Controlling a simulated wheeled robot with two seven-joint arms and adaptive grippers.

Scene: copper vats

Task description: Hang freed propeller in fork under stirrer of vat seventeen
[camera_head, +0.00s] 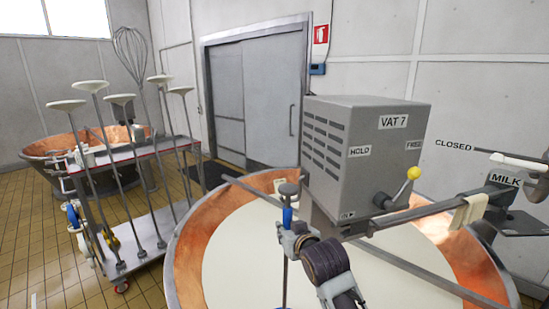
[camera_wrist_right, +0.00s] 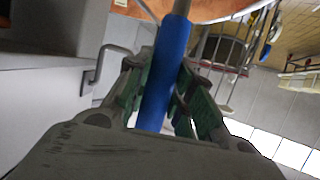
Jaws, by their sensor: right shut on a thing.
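My right gripper (camera_head: 288,232) is shut on the blue sleeve of an upright metal rod, which I take to be the propeller (camera_head: 287,216). A grey knob tops the rod; its lower end reaches down over the milk in the vat (camera_head: 181,245). In the right wrist view, the green-lined fingers (camera_wrist_right: 165,95) press the blue sleeve (camera_wrist_right: 166,70) from both sides. The grey stirrer box (camera_head: 365,150) is labelled VAT 7, not seventeen. Its yellow-knobbed lever (camera_head: 413,173) points up right, toward the FREE label. The fork under it cannot be made out clearly. My left gripper is out of view.
A metal bar (camera_head: 420,282) crosses the vat, and an arm with a cloth (camera_head: 469,211) and a MILK sign (camera_head: 504,180) runs right. A trolley (camera_head: 140,245) with several disc-topped rods stands left, before another copper vat (camera_head: 45,150). Tiled floor lies left.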

